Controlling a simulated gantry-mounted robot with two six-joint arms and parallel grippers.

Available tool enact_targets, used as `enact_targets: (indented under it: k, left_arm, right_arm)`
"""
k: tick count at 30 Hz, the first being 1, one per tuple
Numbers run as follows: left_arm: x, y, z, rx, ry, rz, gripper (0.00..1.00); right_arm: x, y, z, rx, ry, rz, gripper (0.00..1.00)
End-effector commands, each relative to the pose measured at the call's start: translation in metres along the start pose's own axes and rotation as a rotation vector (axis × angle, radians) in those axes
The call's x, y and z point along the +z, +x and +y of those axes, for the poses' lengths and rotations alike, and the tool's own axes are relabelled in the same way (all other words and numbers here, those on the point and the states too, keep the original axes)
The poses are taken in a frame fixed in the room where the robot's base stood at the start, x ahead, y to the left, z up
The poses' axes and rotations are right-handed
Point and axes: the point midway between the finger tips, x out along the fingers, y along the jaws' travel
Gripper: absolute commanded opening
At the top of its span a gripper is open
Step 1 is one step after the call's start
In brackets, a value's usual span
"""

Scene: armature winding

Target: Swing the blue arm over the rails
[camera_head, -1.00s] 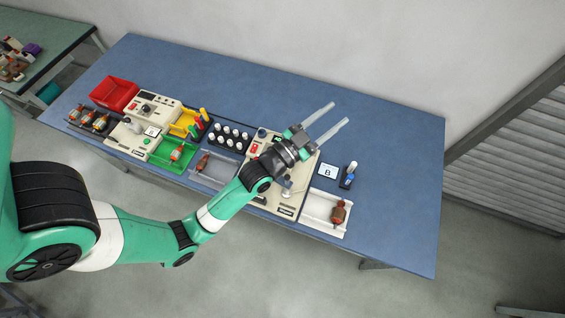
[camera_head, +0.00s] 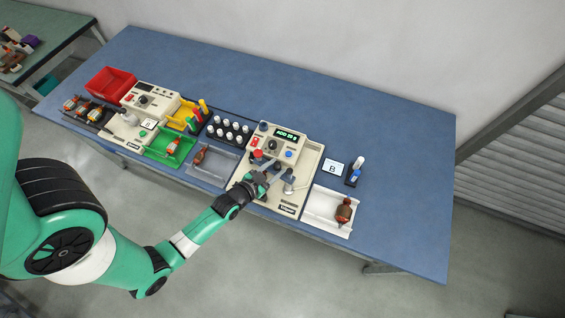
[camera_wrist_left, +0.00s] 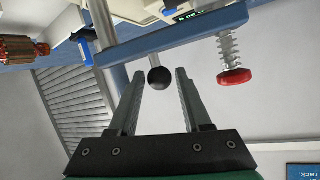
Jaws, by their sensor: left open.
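The blue arm (camera_wrist_left: 170,36) runs as a flat bar across the upper part of the left wrist view. A black ball knob (camera_wrist_left: 158,79) on a short stem hangs beneath it. A red knob (camera_wrist_left: 235,77) with a spring sits under its right end. My left gripper (camera_wrist_left: 158,88) is open, with one finger on each side of the ball knob; I cannot tell whether they touch it. In the head view my left gripper (camera_head: 271,166) is over the cream machine (camera_head: 309,158), covering part of it. The rails cannot be made out clearly. My right gripper is not in view.
A white tray (camera_head: 318,217) with a copper-wound armature (camera_head: 344,210) lies right of the machine. A card marked B (camera_head: 333,167) and a small bottle stand (camera_head: 352,178) are behind it. A grey tray and a rack of white-capped bottles (camera_head: 228,130) lie left. The table's back is clear.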

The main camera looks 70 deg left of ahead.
Motion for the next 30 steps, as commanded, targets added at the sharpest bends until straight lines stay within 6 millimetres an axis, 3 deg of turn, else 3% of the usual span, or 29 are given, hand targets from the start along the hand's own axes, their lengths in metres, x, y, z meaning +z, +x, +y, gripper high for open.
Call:
enact_targets:
  k: [3,6,16,17,25,30]
  left_arm:
    - [0.001,0.025,0.0,0.0,0.0,0.002,0.49]
    - [0.001,0.037,0.001,0.001,0.0,0.0,0.49]
    - [0.0,0.044,0.0,0.001,0.0,0.0,0.49]
    - [0.0,0.044,0.0,0.001,0.0,0.0,0.47]
    - [0.0,0.044,0.0,0.001,0.0,0.0,0.0]
    - [0.0,0.044,0.0,0.001,0.0,0.0,0.0]
  right_arm:
    - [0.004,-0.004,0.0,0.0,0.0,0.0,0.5]
    - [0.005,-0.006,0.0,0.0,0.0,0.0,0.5]
    - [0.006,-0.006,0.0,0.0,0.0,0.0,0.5]
    - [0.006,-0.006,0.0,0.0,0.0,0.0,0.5]
    - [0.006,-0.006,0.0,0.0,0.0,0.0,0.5]
    - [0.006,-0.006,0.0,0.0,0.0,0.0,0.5]
